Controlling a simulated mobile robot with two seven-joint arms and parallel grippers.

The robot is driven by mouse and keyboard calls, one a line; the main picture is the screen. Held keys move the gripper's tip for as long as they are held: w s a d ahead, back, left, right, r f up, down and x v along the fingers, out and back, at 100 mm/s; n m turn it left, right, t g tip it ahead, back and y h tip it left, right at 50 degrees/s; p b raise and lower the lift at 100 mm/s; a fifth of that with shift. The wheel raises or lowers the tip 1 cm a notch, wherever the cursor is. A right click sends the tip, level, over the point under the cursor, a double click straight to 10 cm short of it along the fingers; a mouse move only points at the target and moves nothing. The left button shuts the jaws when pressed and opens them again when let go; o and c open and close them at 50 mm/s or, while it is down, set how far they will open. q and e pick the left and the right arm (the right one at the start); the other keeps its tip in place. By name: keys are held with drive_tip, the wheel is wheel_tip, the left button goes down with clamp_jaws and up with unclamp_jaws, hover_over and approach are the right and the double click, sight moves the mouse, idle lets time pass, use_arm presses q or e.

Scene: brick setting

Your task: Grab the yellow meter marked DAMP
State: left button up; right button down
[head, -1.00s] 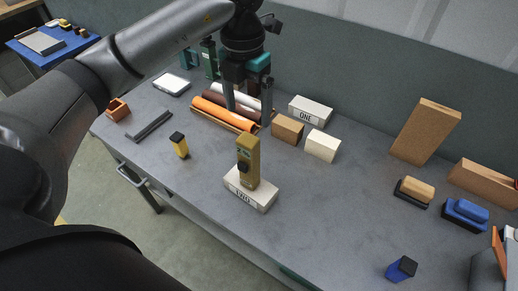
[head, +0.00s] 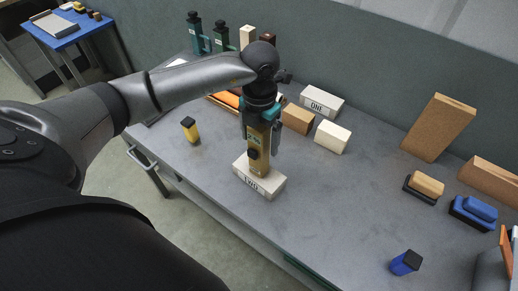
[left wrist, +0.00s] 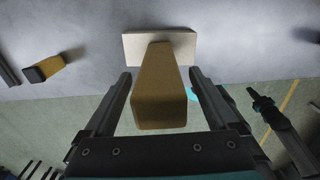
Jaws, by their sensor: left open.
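The yellow-brown meter (head: 258,150) stands upright on a white block marked TWO (head: 264,187). It has a small display and a dark knob on its front; I cannot read the word DAMP on it. My left gripper (head: 262,138) points down over the meter, its fingers on either side of the meter's upper part, and hides its top. In the left wrist view the meter (left wrist: 160,90) is between the two open fingers, with a gap on each side. The white block (left wrist: 180,42) shows beyond it. My right gripper is not in view.
A block marked ONE (head: 321,101), a brown block (head: 297,119) and a cream block (head: 332,137) stand behind, to the right. The bench between these and the blue item (head: 405,263) is clear.

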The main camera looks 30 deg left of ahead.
use_arm(q)
drive_tip(key=shift+f, duration=0.7)
drive_tip(key=shift+r, duration=0.1)
clamp_jaws()
